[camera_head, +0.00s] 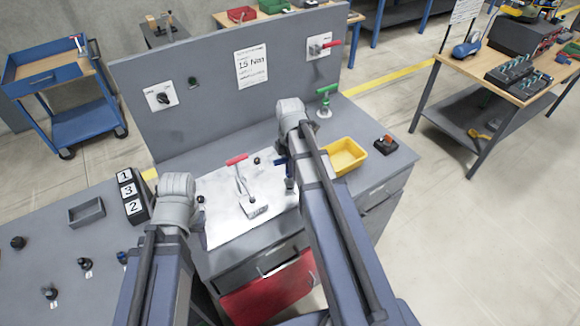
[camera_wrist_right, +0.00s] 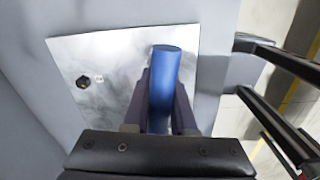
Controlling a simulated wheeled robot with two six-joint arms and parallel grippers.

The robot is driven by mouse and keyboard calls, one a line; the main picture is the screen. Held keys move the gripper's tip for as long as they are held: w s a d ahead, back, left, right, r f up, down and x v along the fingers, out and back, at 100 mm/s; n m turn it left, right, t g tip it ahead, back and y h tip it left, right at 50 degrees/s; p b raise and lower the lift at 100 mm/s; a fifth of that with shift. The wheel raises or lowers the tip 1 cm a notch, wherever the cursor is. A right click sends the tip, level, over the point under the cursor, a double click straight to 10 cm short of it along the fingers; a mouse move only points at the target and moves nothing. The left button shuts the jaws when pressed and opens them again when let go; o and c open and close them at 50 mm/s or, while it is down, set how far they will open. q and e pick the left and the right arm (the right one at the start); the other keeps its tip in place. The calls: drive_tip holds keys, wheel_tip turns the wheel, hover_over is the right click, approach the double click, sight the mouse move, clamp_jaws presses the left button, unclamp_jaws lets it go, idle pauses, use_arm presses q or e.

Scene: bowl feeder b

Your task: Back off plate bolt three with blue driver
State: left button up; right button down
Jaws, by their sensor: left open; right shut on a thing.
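The blue driver (camera_wrist_right: 165,75) is a blue cylinder between the fingers of my right gripper (camera_wrist_right: 158,112), which is shut on it. In the head view a bit of its blue (camera_head: 280,162) shows beside my right wrist; its tip is hidden. The pale metal plate (camera_head: 225,222) lies on the grey bench. In the wrist view a dark bolt (camera_wrist_right: 83,82) with a small tag sits on the plate, left of and apart from the driver. Another dark bolt (camera_head: 257,160) shows near the plate's far edge. My left gripper (camera_head: 178,192) is open by the plate's left side, its fingers mostly hidden.
A red-handled clamp (camera_head: 240,178) stands on the plate. A yellow tray (camera_head: 345,157), a green-handled part (camera_head: 325,100) and a dark box with a red-orange top (camera_head: 386,145) are to the right. A black block numbered 1, 3, 2 (camera_head: 134,196) and a grey tray (camera_head: 87,212) are left.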

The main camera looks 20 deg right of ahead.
drive_tip(key=shift+f+b, duration=0.9)
idle(0.5)
idle(0.4)
drive_tip(key=shift+n, duration=1.2)
drive_tip(key=shift+n, duration=1.1)
drive_tip(key=shift+n, duration=1.3)
